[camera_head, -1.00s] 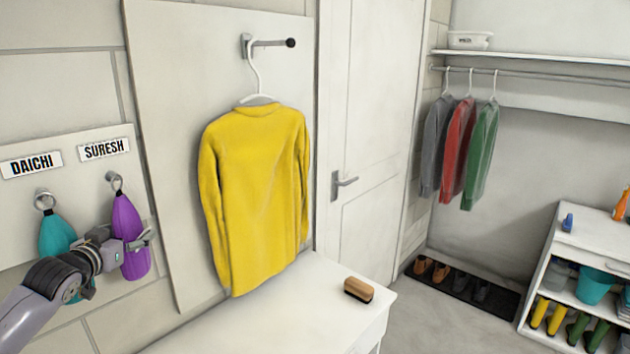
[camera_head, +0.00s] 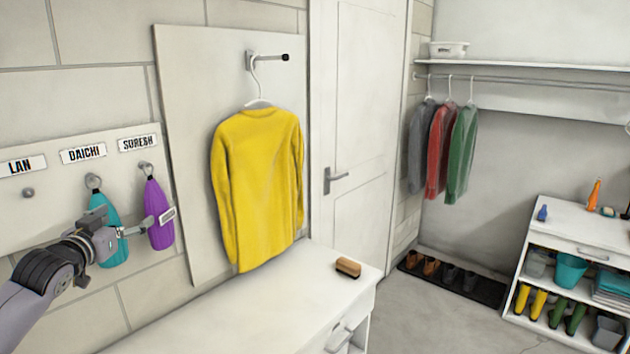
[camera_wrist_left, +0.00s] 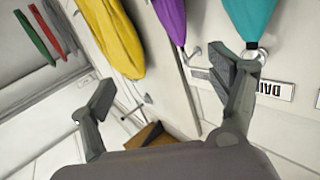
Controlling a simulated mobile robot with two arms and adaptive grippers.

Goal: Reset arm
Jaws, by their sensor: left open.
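My left gripper (camera_head: 146,225) is in front of the wall at the left in the head view, in front of the teal bag (camera_head: 108,229) and beside the purple bag (camera_head: 158,215). In the left wrist view its two fingers (camera_wrist_left: 165,90) are spread wide with nothing between them. The teal bag (camera_wrist_left: 248,18) hangs just past one fingertip there, and the purple bag (camera_wrist_left: 171,20) hangs farther off. I cannot tell whether the fingers touch either bag. My right gripper is in neither view.
A yellow sweater (camera_head: 258,185) hangs on a hook board above a white bench (camera_head: 225,300) with a brush (camera_head: 348,267) on it. Name labels (camera_head: 83,153) sit above the wall hooks, and the LAN hook (camera_head: 28,192) is empty. Open floor (camera_head: 440,320) lies before the shelf (camera_head: 575,215).

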